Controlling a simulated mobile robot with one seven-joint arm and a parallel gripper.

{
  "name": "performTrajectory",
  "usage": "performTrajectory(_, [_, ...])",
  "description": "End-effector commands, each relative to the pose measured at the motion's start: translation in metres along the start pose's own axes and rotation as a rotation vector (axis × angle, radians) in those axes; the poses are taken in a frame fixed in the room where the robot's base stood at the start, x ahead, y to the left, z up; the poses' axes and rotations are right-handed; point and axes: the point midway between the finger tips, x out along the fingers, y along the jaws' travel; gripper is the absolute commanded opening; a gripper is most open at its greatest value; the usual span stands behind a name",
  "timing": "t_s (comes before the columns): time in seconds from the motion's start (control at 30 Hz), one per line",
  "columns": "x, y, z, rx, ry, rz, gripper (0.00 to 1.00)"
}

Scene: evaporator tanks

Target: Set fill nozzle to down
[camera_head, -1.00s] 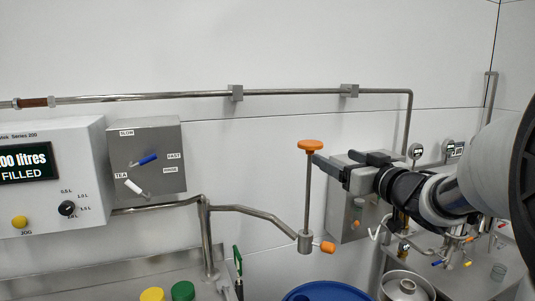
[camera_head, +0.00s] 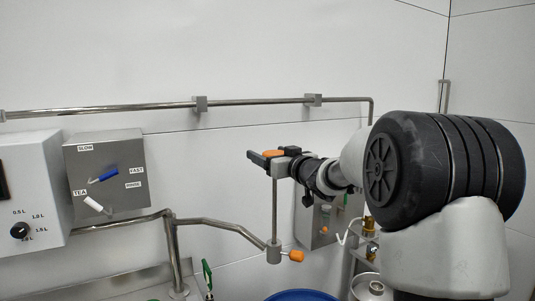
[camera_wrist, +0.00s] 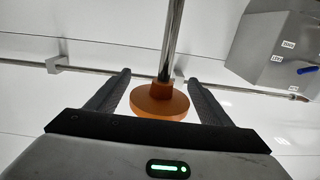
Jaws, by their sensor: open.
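The fill nozzle is a thin vertical metal rod (camera_head: 275,205) topped by an orange knob (camera_head: 274,153). It rises from a grey fitting (camera_head: 273,252) with an orange handle (camera_head: 296,256), at the end of a bent pipe. My gripper (camera_head: 257,157) is at the height of the knob. In the wrist view the orange knob (camera_wrist: 159,100) lies between the two open fingers, with a gap on each side, and the metal rod (camera_wrist: 172,40) runs away from it. In the head view the gripper partly covers the knob.
A grey switch box (camera_head: 105,180) with blue and white levers is on the wall at left, beside a white control panel (camera_head: 30,190). A horizontal pipe (camera_head: 250,102) runs along the wall above. A blue barrel (camera_head: 302,295) stands below the nozzle.

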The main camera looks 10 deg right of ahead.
Motion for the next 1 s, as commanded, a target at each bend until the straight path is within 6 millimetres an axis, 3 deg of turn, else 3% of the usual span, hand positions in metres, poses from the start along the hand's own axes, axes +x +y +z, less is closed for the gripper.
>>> performTrajectory(0.4, [0.009, 0.000, 0.000, 0.000, 0.000, 0.001, 0.74])
performTrajectory(0.77, [0.009, 0.000, 0.000, 0.000, 0.000, 0.000, 0.14])
performTrajectory(1.0, [0.009, 0.000, 0.015, 0.000, -0.001, 0.000, 0.14])
